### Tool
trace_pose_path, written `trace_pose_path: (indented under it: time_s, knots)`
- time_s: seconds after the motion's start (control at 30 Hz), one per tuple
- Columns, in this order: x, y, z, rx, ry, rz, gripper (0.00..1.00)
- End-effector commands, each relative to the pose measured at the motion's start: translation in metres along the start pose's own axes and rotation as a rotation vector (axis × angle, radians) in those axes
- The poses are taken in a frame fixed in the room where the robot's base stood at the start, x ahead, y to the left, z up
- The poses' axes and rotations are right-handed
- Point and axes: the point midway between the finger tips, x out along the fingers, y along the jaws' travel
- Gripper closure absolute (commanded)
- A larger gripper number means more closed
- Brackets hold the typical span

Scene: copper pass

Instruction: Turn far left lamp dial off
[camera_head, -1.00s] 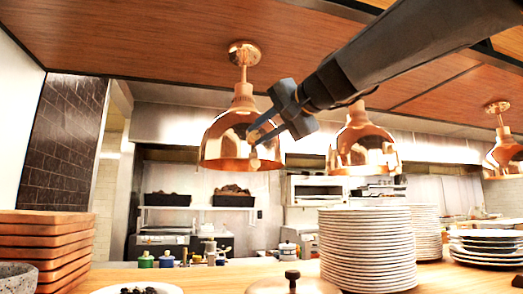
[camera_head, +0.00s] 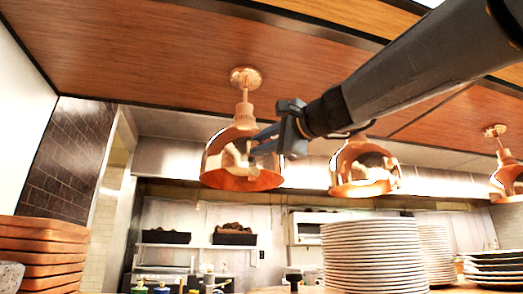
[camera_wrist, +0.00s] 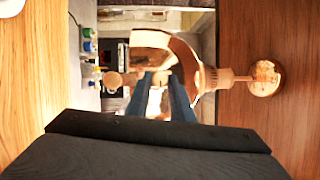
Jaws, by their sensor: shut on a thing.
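The far left lamp (camera_head: 222,172) is a shiny copper dome hanging from the ceiling by a short stem. It also shows sideways in the wrist view (camera_wrist: 205,78), with the ceiling to the right. My gripper (camera_head: 252,147) reaches in from the right, its fingers against the lamp's front side. In the wrist view my two blue-grey fingers (camera_wrist: 162,84) lie over the lamp's lower part, close together. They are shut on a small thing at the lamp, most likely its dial.
Two more copper lamps hang to the right, the middle lamp (camera_head: 361,180) and the right lamp (camera_head: 510,180). Below stand a tall plate stack (camera_head: 373,255) and, at left, stacked wooden boards (camera_head: 42,262). The wooden ceiling (camera_head: 150,55) is close above.

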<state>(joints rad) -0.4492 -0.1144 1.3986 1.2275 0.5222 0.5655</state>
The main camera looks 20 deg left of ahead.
Motion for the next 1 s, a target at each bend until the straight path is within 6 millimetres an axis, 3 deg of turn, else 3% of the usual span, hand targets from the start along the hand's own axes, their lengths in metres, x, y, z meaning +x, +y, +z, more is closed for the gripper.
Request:
trace_pose_path:
  time_s: [0.5, 0.53, 0.63, 1.0]
  knots:
    - [-0.0002, -0.0008, -0.0001, 0.02, 0.002, -0.01, 1.0]
    - [-0.0002, -0.0008, -0.0001, 0.02, 0.002, -0.01, 0.77]
    - [-0.0002, -0.0007, -0.0001, 0.019, 0.001, -0.009, 0.6]
    - [-0.0046, -0.0003, -0.0005, 0.019, 0.002, -0.009, 0.6]
